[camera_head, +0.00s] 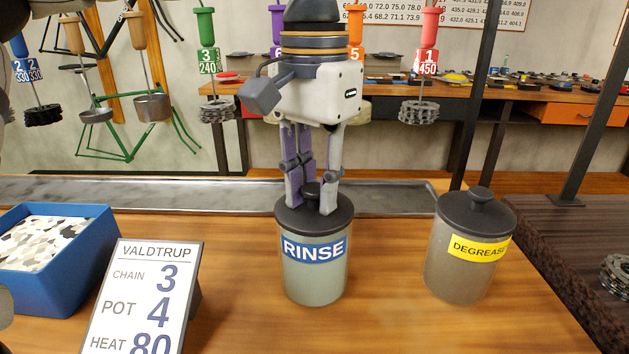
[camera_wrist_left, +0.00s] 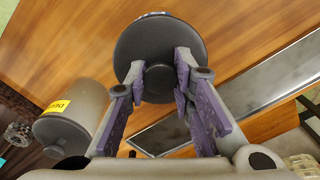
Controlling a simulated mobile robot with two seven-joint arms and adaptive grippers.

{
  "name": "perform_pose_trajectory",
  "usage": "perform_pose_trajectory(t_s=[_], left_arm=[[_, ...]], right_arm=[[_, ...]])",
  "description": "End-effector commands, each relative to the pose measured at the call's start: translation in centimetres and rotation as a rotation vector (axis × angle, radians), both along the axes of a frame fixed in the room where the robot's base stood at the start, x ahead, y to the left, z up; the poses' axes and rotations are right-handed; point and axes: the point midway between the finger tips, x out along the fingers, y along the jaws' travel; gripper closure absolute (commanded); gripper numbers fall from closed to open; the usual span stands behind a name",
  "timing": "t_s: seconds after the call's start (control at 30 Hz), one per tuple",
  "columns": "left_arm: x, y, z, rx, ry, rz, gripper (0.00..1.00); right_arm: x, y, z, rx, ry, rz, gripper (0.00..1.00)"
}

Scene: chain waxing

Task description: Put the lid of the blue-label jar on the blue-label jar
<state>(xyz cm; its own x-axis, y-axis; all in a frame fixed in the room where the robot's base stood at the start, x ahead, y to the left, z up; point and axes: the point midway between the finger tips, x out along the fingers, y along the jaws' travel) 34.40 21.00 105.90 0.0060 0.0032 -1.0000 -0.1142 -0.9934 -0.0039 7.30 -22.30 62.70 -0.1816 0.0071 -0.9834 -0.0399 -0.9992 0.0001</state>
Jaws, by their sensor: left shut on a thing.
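The blue-label jar (camera_head: 315,275) stands upright on the wooden bench and reads RINSE. Its dark round lid (camera_head: 288,217) is at the jar's mouth and looks level, covering the opening; I cannot tell if it is fully seated. My left gripper (camera_head: 312,197) points down from above with its fingers around the lid's knob (camera_head: 312,189). In the left wrist view the lid (camera_wrist_left: 140,38) lies under the fingertips, and the left gripper (camera_wrist_left: 161,75) is shut on the knob. My right gripper is not in view.
A yellow-label DEGREASE jar (camera_head: 462,270) with a dark lid stands to the right. A blue box (camera_head: 60,275) and a VALDTRUP sign (camera_head: 140,300) are to the left. A metal tray (camera_head: 120,192) runs behind. Tools with chains (camera_head: 419,110) hang at the back.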

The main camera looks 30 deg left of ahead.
Motion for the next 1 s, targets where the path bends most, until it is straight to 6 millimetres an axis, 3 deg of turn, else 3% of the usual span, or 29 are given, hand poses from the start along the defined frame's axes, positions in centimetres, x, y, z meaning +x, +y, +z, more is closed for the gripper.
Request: perform_pose_trajectory(t_s=[0.07,0.1,0.17,0.53,0.8,1.0], left_arm=[[0.0,0.0,0.0,0.000,0.000,0.000,1.00],[0.0,0.0,0.0,0.000,0.000,0.000,0.68],[0.0,0.0,0.0,0.000,0.000,0.000,0.55],[0.0,0.0,0.7,0.001,-0.002,0.001,0.54],[0.0,-0.1,7.6,0.000,-0.007,0.003,0.54],[0.0,-0.1,11.2,0.000,-0.002,0.001,0.54]], right_arm=[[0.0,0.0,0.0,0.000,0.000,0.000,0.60],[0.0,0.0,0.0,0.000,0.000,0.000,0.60],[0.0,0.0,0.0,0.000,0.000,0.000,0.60],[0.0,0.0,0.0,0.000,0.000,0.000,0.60],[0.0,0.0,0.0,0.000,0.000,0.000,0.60],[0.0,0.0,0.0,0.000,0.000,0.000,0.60]])
